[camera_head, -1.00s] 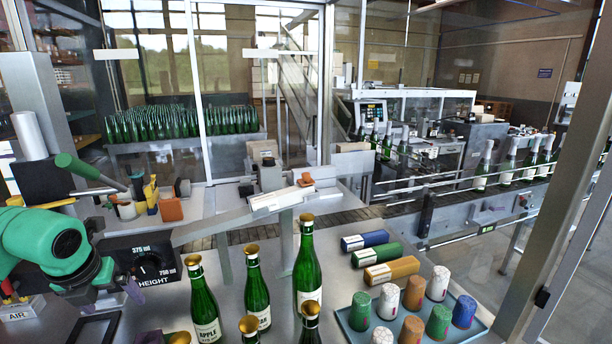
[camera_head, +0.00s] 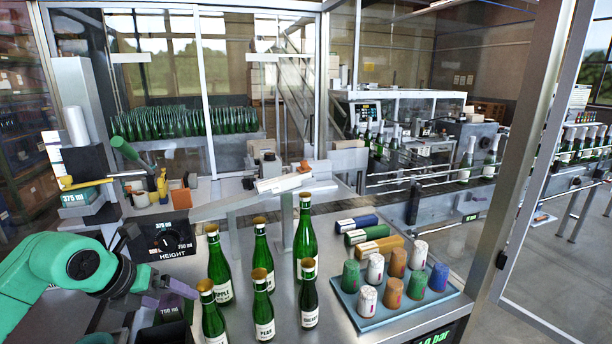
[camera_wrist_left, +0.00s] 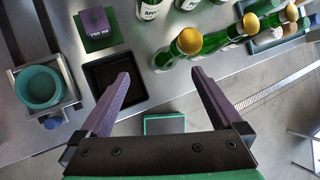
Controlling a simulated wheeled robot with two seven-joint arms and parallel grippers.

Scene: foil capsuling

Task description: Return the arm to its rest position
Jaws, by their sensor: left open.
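My left arm, green with a dark wrist, comes in from the left in the head view. Its gripper (camera_head: 172,290) has purple fingers and is at the lower left, below the height dial (camera_head: 166,241) and left of the bottles (camera_head: 218,272). In the left wrist view the gripper (camera_wrist_left: 160,76) is open with nothing between the fingers. A purple block marked 750 ml (camera_wrist_left: 97,24) and an empty black square recess (camera_wrist_left: 128,92) lie beyond the left finger. My right gripper is not in view.
Several green gold-topped bottles stand upright on the bench. A blue tray (camera_head: 345,301) with coloured capsules stands at right, and capsule sleeves (camera_head: 380,246) lie behind it. A teal ring (camera_wrist_left: 38,87) sits in a metal holder at left in the wrist view.

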